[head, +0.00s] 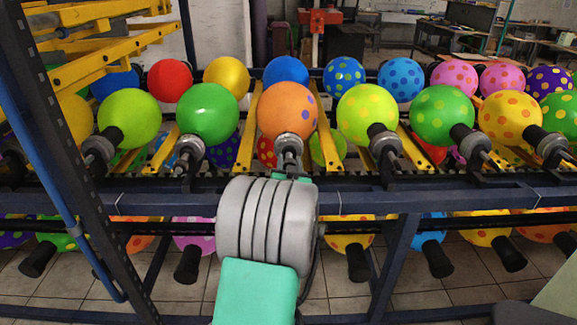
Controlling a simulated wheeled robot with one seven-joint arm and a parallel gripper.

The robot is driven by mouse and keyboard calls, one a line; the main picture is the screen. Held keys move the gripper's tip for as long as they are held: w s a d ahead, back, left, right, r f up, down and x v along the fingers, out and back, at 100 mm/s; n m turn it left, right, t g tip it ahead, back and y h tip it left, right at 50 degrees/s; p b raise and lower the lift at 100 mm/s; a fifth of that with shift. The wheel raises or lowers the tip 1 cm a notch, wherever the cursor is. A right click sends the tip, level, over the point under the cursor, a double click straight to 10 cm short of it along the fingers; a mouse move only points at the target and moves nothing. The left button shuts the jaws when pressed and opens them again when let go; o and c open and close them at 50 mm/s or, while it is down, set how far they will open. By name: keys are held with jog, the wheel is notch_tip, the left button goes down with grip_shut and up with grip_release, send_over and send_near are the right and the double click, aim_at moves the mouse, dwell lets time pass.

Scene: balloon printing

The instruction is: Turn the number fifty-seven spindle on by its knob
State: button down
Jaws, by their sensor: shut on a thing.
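An orange balloon (287,109) with purple dots sits on a spindle (289,141) in the near upper row, at the middle of the head view. My gripper (289,163) is at the near end of this spindle, below the balloon, and is shut on its knob. My own wrist and arm cover the lower middle of the view and hide most of the gripper. The knob itself is hardly visible. No spindle number can be read, so I cannot tell from a label which one is fifty-seven.
A green balloon (207,111) on its spindle stands left of the orange one, and a yellow dotted balloon (366,114) stands right. A dark blue rail (400,199) runs across below them. More balloons hang underneath. A dark slanted post (62,150) stands at the left.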

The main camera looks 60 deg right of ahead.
jog(key=shift+s+d+r+m+b, duration=0.1)
jog(key=shift+m+b, duration=0.3)
jog(key=shift+m, duration=0.65)
jog(key=shift+s+d+r+m+b, duration=0.1)
jog(key=shift+m+b, duration=0.3)
jog(key=shift+m, duration=0.65)
jog(key=c, duration=1.3)
grip_release()
jog(key=shift+o, duration=0.9)
jog(key=shift+s+d, duration=0.1)
jog(key=shift+o, duration=1.3)
jog(key=shift+f, duration=0.1)
jog(key=shift+w, duration=0.2)
jog(key=shift+a, duration=0.2)
